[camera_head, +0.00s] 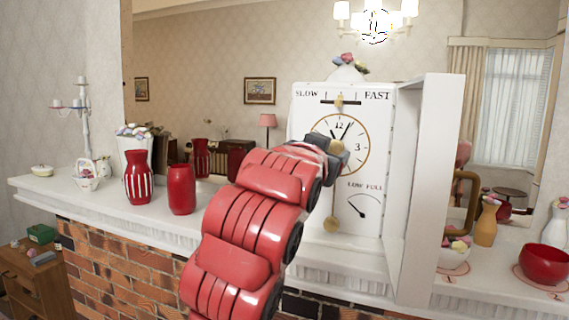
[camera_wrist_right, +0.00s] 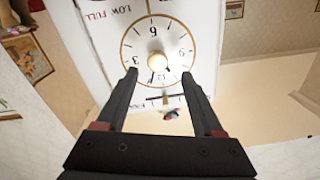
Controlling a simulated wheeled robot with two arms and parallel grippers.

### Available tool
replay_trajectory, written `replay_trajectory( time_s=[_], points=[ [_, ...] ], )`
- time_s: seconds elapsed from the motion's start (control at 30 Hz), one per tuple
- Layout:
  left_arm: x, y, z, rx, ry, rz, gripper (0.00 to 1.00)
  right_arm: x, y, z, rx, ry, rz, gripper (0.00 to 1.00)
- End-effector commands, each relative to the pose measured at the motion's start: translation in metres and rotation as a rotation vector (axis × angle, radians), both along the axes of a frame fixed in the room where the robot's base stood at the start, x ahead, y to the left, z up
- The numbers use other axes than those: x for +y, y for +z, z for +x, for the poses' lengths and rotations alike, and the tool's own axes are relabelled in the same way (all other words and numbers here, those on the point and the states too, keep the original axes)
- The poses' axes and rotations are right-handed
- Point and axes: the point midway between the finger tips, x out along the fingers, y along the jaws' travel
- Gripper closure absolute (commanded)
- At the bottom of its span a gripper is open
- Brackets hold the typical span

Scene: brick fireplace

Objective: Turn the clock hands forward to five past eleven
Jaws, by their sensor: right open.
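The white clock (camera_head: 312,117) stands on the mantel with its door open to the right. Its round dial (camera_head: 363,149) has a brass rim and a brass centre knob (camera_head: 337,146). In the head view one dark hand points up and right, near one o'clock; another seems to point just left of 12. My right gripper (camera_head: 335,160) is in front of the dial, and my red arm hides its lower left. In the right wrist view the dial (camera_wrist_right: 190,35) appears upside down. My right gripper (camera_wrist_right: 160,74) is open, its fingertips either side of the 12, near the centre knob (camera_wrist_right: 157,62). My left gripper is not in view.
The open clock door (camera_head: 418,190) juts out at the right. Red vases (camera_head: 138,178) and a white basket (camera_head: 86,178) stand left on the white mantel. A yellow vase (camera_head: 486,225) and a red bowl (camera_head: 545,263) stand right. A large mirror is behind.

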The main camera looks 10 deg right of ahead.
Motion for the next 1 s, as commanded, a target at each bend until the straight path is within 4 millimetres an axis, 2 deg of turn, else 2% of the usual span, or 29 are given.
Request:
replay_trajectory(
  time_s=[0.1,0.3,0.5,0.7,1.0],
  points=[
    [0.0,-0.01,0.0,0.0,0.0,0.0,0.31,0.022,-0.002,-0.028,-0.006,0.01,0.003,0.31],
    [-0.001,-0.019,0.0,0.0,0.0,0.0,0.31,0.051,-0.001,-0.07,-0.006,0.01,-0.001,0.31],
    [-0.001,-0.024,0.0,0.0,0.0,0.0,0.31,0.069,0.0,-0.1,-0.005,0.007,-0.001,0.31],
    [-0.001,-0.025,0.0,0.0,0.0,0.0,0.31,0.076,0.002,-0.111,-0.006,0.002,-0.004,0.31],
    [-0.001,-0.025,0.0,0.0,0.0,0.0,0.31,0.076,0.002,-0.111,-0.007,0.001,-0.005,0.31]
  ],
)
